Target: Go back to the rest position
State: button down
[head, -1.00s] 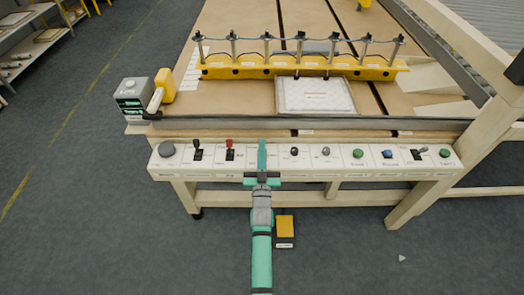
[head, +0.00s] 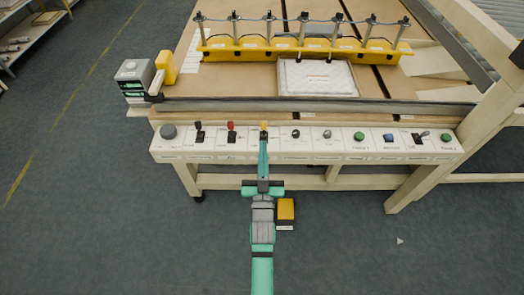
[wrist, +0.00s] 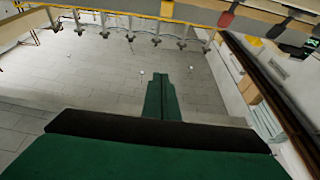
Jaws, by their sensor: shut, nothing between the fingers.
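My gripper (head: 263,158) is in front of the control panel (head: 345,155) in the head view, its narrow green fingers together and pointing toward the panel. It holds nothing. The panel carries a grey knob (head: 168,131), black and red switches, a yellow-topped control (head: 264,125) just beyond the fingertips, a green button (head: 359,136) and a blue button (head: 390,138). I cannot tell whether the fingertips touch the panel.
Behind the panel is a table with a white quilted pad (head: 316,76) and a yellow bar (head: 300,48) with several posts. A grey and yellow device (head: 134,78) stands at the table's left corner. A yellow box (head: 286,209) is on the floor below the panel. Floor at left is clear.

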jog(key=shift+s, duration=0.2)
dwell(0.3)
jog(key=shift+s, duration=0.1)
jog(key=s+f+g, duration=0.2)
jog(key=s+f, duration=0.4)
jog(key=s, duration=0.5)
jog(key=s+r+g, duration=0.1)
jog(key=s+g, duration=0.3)
jog(key=s, duration=2.4)
